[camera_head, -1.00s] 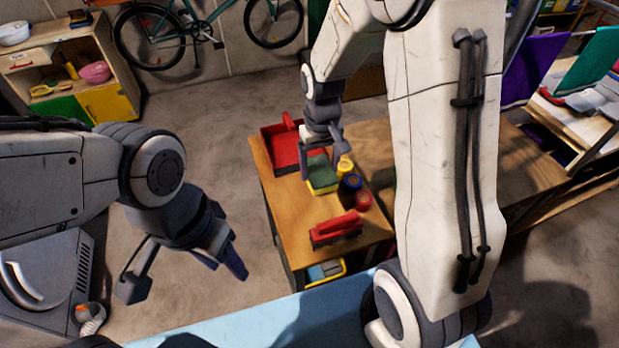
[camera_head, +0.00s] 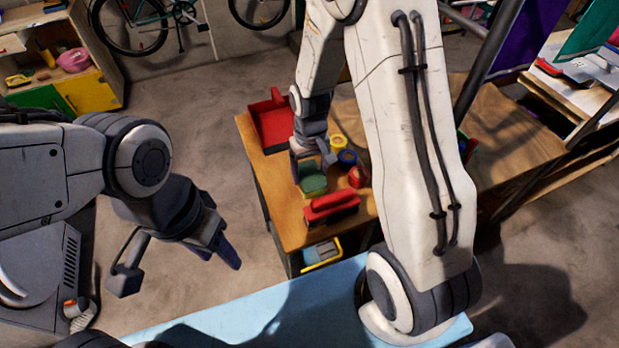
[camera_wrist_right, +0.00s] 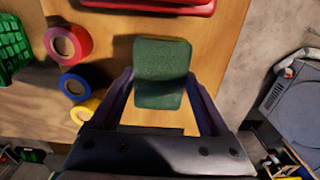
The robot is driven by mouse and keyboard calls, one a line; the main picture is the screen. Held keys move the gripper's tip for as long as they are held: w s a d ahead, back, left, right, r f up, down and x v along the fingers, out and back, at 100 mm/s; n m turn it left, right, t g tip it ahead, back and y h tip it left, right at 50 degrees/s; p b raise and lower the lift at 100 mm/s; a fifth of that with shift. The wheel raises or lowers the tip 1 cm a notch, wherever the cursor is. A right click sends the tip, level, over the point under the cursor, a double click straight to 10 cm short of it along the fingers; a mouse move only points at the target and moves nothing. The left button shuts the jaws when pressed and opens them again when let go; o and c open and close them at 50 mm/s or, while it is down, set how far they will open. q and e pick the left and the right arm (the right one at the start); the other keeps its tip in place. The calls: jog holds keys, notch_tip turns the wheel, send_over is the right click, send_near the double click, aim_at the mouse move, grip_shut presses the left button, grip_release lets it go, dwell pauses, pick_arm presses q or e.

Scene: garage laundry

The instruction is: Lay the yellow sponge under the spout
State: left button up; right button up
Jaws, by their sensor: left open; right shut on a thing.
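The sponge (camera_head: 313,178) shows its green face in the head view, over the wooden table (camera_head: 285,222). I cannot tell whether the sponge still touches the table. My left gripper (camera_head: 180,265) is open and empty, over the floor at left. I cannot pick out a spout.
On the table, a red tray (camera_head: 268,125) lies behind the sponge and a red-handled brush (camera_head: 331,206) in front. Yellow, blue (camera_head: 347,158) and red tape rolls stand to its right. A light blue surface (camera_head: 235,318) is nearest me. A grey machine (camera_head: 40,262) is at left.

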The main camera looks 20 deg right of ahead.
aim_at(310, 176)
jog(key=shift+f, duration=1.75)
jog(key=shift+f, duration=0.15)
jog(key=o, duration=1.2)
jog(key=shift+c, duration=0.2)
